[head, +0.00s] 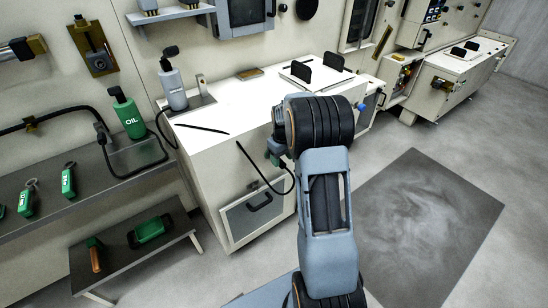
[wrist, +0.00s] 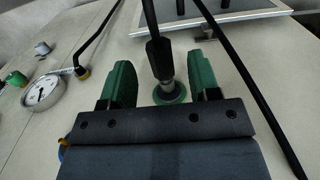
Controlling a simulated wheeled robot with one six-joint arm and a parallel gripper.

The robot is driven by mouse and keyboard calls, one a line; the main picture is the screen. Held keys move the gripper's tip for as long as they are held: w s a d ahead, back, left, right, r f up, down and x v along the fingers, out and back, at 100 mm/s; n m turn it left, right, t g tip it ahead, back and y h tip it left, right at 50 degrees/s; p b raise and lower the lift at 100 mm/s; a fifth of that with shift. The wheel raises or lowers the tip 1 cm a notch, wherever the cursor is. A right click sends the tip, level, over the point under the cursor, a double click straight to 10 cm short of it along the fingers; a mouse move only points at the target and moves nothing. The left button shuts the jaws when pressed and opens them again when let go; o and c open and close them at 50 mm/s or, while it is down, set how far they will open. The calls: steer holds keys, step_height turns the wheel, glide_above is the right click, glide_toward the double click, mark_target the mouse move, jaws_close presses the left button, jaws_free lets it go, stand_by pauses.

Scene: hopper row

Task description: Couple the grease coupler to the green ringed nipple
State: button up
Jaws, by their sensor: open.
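In the wrist view, the grease coupler (wrist: 160,52) is a black body with a metal end, on a black hose running up out of view. Its metal end meets a green ring (wrist: 170,96) on the pale panel, apparently the green ringed nipple. The nipple itself is hidden, so I cannot tell whether the coupler is seated. My gripper (wrist: 160,82) is open, with one green finger on each side of the coupler and a visible gap to each. In the head view, my arm mostly hides the gripper and the coupler against the cabinet front.
A round gauge (wrist: 43,92) and a hose end with a yellow ring (wrist: 83,72) lie left of the gripper. A black hose crosses at right. The pale cabinet (head: 225,165) has a handled door (head: 258,205). A low bench (head: 140,250) stands left; the floor at right is clear.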

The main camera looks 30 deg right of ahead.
step_height(320, 180, up, 11)
steer(key=p, duration=0.1)
stand_by(0.3)
